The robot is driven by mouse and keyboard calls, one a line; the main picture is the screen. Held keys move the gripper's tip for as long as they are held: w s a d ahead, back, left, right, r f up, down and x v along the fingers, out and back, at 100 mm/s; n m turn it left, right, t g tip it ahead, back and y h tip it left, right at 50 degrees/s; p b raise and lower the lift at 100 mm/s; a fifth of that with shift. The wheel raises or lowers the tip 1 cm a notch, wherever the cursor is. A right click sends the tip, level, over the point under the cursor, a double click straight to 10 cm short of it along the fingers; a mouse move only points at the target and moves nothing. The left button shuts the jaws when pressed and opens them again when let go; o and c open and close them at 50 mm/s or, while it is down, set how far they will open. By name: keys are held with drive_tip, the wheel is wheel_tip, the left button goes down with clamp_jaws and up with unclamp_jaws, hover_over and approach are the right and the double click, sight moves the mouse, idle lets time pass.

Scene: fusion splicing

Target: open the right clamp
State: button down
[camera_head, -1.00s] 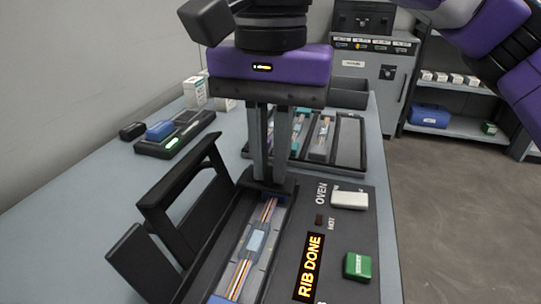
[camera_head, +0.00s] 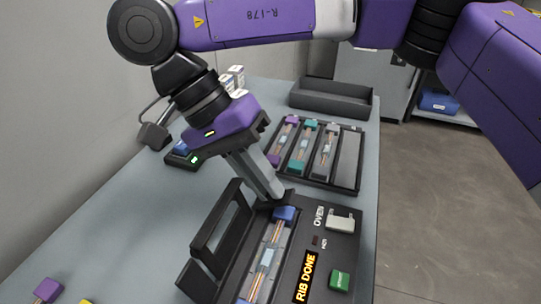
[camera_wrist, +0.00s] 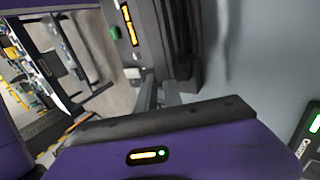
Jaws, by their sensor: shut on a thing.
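The dark splicer unit (camera_head: 325,262) stands on the bench, with a lit "RIB DONE" display. A fibre ribbon lies along its channel, with a blue holder (camera_head: 284,213) at the far end. The right clamp (camera_head: 287,196) is a dark part at that far end, mostly hidden by my fingers; it looks raised off the blue holder, though its exact angle is unclear. My gripper (camera_head: 270,194) comes down tilted from the upper left, shut on the clamp. In the wrist view my fingertips (camera_wrist: 158,93) reach toward the dark unit, and the clamp cannot be made out.
A black frame-like lid (camera_head: 218,236) stands open left of the channel. A tray (camera_head: 348,160) with several ribbons lies behind the unit, and an empty dark bin (camera_head: 330,98) farther back. Purple and yellow blocks lie at the near left. The bench (camera_head: 120,225) left of the lid is clear.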

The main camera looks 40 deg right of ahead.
drive_tip(key=g+h+p, duration=0.1)
drive_tip(key=p, duration=0.3)
drive_tip(key=w+a+r+g+h+p, duration=0.1)
drive_tip(key=g+p, duration=0.1)
drive_tip(key=p, duration=0.3)
drive_tip(key=shift+w, duration=0.2)
drive_tip(key=p, duration=0.2)
drive_tip(key=g+h+p, duration=0.1)
drive_tip(key=p, duration=0.1)
drive_tip(key=shift+w+a+f, duration=0.2)
drive_tip(key=shift+w+f, duration=0.1)
drive_tip(key=shift+f+g+p, duration=0.2)
drive_tip(key=shift+g+p, duration=0.1)
drive_tip(key=shift+p, duration=0.1)
drive_tip(key=c, duration=1.5)
unclamp_jaws()
